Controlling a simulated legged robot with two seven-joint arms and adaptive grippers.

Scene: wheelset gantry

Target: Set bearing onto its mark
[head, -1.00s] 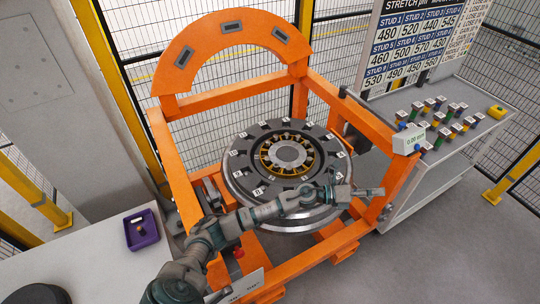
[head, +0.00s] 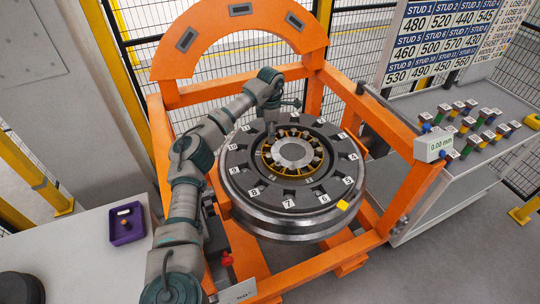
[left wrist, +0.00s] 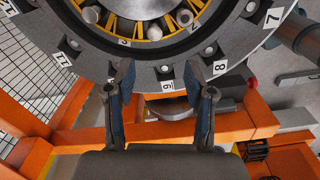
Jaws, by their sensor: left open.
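The bearing (head: 292,151), a ring of rollers in a yellow cage, sits in the centre of the large numbered wheel (head: 285,220). Its rollers also show at the top of the left wrist view (left wrist: 153,31). A small yellow square (head: 342,205) is on the wheel's near right rim, beside tag 6. My left gripper (head: 271,126) hangs over the far left part of the wheel. In the left wrist view its two fingers (left wrist: 158,80) are apart with nothing between them, and tag 9 shows beyond them. My right gripper is out of view.
An orange gantry frame (head: 400,208) surrounds the wheel, with an arch behind it. A grey 0.00 mm readout (head: 433,147) is on its right rail. Several coloured blocks stand on the right bench. A purple tray (head: 127,223) lies on the left table.

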